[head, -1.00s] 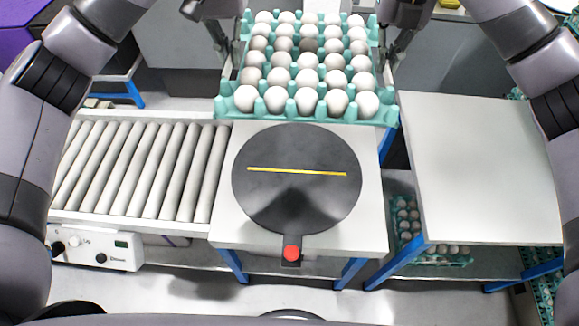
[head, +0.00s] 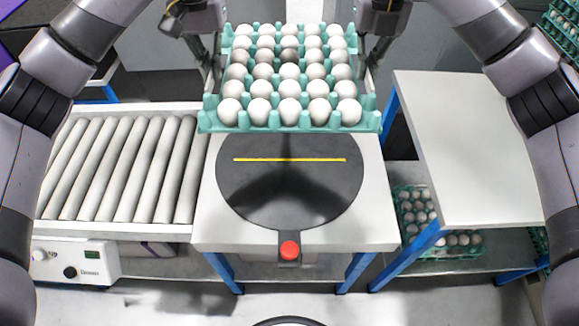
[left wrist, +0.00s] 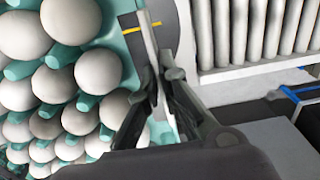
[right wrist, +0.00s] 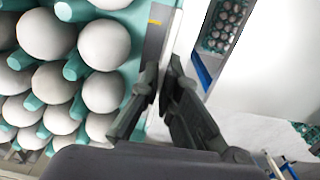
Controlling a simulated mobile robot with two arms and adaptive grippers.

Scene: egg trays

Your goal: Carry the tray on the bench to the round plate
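The teal egg tray (head: 290,129), filled with white eggs and one greyer egg, hangs level between my two grippers. Its near edge is over the far part of the dark round plate (head: 250,195), and its shadow falls on the plate. The plate has a yellow stripe and a red knob at its front. My left gripper (head: 213,82) is shut on the tray's left rim; it also shows in the left wrist view (left wrist: 163,78). My right gripper (head: 366,78) is shut on the right rim, also seen in the right wrist view (right wrist: 163,80).
A roller conveyor (head: 125,165) with a control box (head: 75,263) adjoins the plate's white stand (head: 375,225) on the left. A bare white table (head: 465,150) stands to the right, with egg trays on its lower shelf (head: 500,263). The near half of the plate is clear.

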